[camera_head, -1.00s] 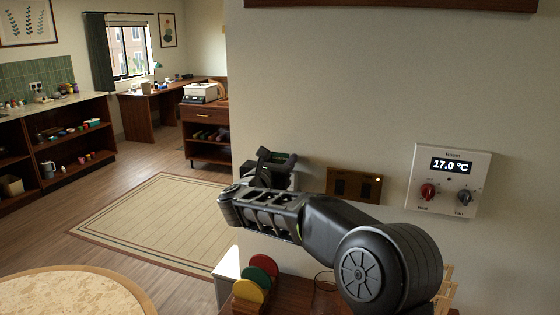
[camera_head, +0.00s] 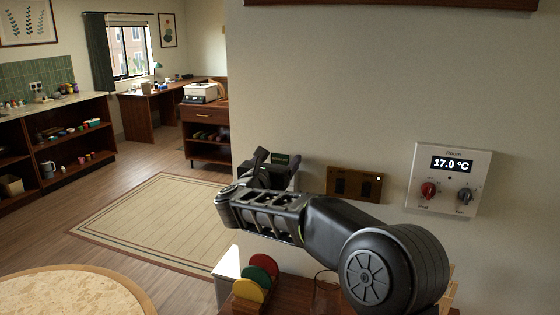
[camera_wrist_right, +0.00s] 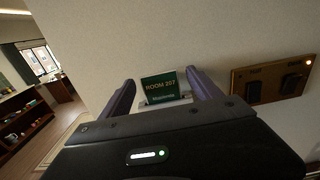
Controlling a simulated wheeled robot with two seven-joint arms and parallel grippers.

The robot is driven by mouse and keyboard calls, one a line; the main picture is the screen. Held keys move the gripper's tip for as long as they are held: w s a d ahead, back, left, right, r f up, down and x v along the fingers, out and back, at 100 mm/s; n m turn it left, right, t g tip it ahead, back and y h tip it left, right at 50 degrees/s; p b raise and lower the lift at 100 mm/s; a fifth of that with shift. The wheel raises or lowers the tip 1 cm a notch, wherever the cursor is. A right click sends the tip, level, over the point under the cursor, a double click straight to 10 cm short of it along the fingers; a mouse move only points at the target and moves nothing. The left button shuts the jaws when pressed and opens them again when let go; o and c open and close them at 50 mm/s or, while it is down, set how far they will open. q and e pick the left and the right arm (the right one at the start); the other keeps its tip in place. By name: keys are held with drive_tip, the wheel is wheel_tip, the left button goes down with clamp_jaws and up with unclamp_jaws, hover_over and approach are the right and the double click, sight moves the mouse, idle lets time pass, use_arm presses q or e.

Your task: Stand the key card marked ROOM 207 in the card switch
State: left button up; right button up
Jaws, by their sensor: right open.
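The green key card marked ROOM 207 (camera_wrist_right: 160,87) stands upright in the right wrist view, its lower edge at the white card switch (camera_wrist_right: 178,101) on the wall. The card's top also shows in the head view (camera_head: 280,157), above the pale card switch (camera_head: 294,181), which my gripper partly covers. My right gripper (camera_wrist_right: 161,92) is open, with one finger on each side of the card and a gap on both sides. In the head view the right gripper (camera_head: 277,157) is in front of the switch. The card's bottom edge is hidden. My left gripper is not in view.
A bronze switch plate (camera_head: 354,184) is on the wall right of the card switch. A thermostat (camera_head: 448,180) reading 17.0 °C hangs farther right. Coloured discs (camera_head: 262,266) stand in a rack below my arm. A round table (camera_head: 75,290) is at front left.

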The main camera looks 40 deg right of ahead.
drive_tip(key=b+v, duration=0.2)
drive_tip(key=v, duration=0.4)
drive_tip(key=shift+s+a, duration=0.2)
drive_tip(key=shift+a, duration=0.1)
drive_tip(key=shift+f, duration=0.1)
